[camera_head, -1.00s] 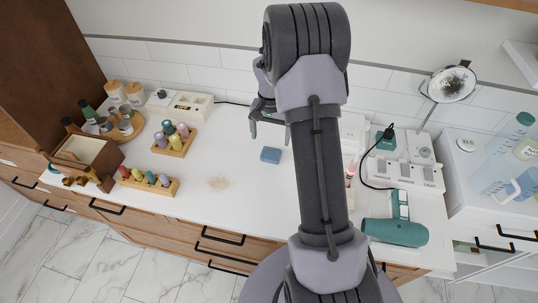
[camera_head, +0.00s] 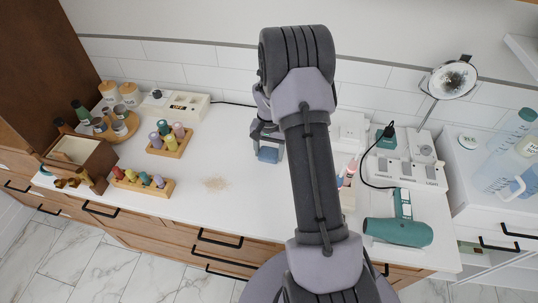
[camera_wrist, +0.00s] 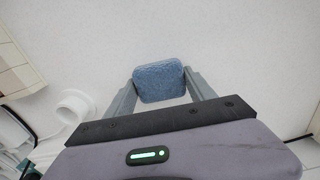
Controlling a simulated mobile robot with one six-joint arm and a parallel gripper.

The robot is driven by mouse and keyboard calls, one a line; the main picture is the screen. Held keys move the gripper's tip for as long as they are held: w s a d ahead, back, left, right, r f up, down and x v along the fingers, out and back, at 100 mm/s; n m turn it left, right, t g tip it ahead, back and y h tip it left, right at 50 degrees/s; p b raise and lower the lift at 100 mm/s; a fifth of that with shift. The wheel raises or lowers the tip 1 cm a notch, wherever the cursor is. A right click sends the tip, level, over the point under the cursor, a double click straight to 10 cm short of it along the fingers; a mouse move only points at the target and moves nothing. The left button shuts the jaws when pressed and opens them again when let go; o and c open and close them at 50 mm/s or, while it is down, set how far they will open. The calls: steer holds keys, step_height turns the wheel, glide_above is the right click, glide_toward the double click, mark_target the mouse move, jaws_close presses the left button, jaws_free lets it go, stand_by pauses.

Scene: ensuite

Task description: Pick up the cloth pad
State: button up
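The cloth pad is a small blue, soft-edged block. It shows in the head view (camera_head: 268,155) at the middle of the white counter, just below my gripper (camera_head: 267,138). In the wrist view the pad (camera_wrist: 160,81) sits between the two fingertips of my gripper (camera_wrist: 160,76). One finger is at its left side and one at its right, with almost no gap visible. I cannot tell whether the fingers press on it. No clear gap shows between pad and counter.
The counter (camera_head: 221,150) around the pad is mostly clear, with a patch of brown crumbs (camera_head: 216,183) to the left. Wooden racks of bottles (camera_head: 170,140) stand further left. A teal hair dryer (camera_head: 398,232) and a white socket box (camera_head: 408,171) are on the right.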

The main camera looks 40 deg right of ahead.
mark_target(271, 152)
steer(key=c, duration=0.3)
steer(key=shift+r, duration=0.1)
steer(key=shift+r, duration=0.3)
steer(key=r+p, duration=0.1)
steer(key=r, duration=0.2)
steer(key=shift+s+d+p, duration=0.1)
steer(key=shift+s+p, duration=0.2)
steer(key=shift+p, duration=0.05)
steer(key=s+d, duration=0.1)
steer(key=s, duration=0.3)
steer(key=s+d+p, duration=0.1)
steer(key=s+d, duration=0.1)
steer(key=s, duration=0.3)
steer(key=s+d+r, duration=0.1)
steer(key=s+d, duration=0.1)
steer(key=s, duration=0.3)
steer(key=shift+s+d+r+p, duration=0.1)
steer(key=shift+s+p, duration=0.15)
steer(key=shift+p, duration=0.15)
